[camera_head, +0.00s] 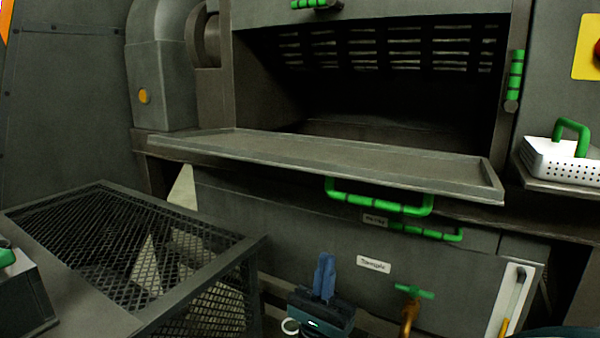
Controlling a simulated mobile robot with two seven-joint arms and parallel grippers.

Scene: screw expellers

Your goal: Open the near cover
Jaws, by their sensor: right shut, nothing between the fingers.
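A wide grey flap cover (320,157) lies lowered, about level, across the front of the machine. A green bar handle (380,202) hangs at its front edge. Behind and above the flap, the machine's dark opening (385,112) is uncovered, with slotted bars at its back. My right gripper (325,268) is at the bottom middle, its blue fingers pointing up and closed together, with nothing between them. It is below and left of the handle, apart from it. My left gripper is out of view.
A mesh-topped frame (118,232) stands at the left. Below the flap are a second green handle (428,232), a labelled front panel (450,275) and a green-handled valve (413,292). A white perforated basket (562,160) sits on a shelf at the right.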

